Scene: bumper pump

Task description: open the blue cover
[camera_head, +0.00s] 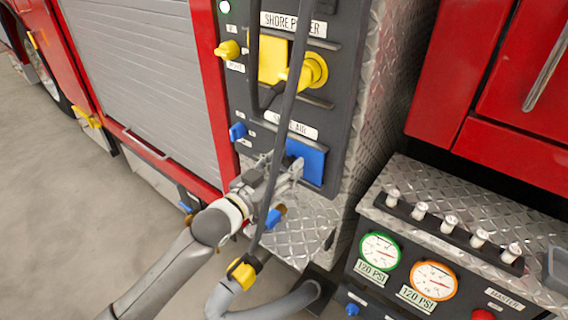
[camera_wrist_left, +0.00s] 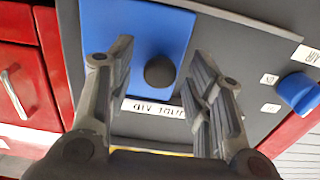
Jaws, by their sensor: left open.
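The blue cover (camera_head: 308,160) is a flat square plate on the dark side panel, below a white label, and it looks closed. In the left wrist view the blue cover (camera_wrist_left: 130,32) fills the upper middle, with a dark round knob (camera_wrist_left: 160,71) near its label-side edge. My left gripper (camera_head: 288,170) is in front of the cover and hides part of its left side. In the wrist view my left gripper (camera_wrist_left: 160,56) is open, with its fingers on either side of the knob. I cannot tell whether they touch the cover. My right gripper is not in view.
A dark cable (camera_head: 283,100) hangs in front of the panel and crosses the left gripper. A yellow connector (camera_head: 243,272) hangs below. A small blue knob (camera_head: 238,131) sits left of the cover. A gauge console (camera_head: 400,275) stands at the lower right.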

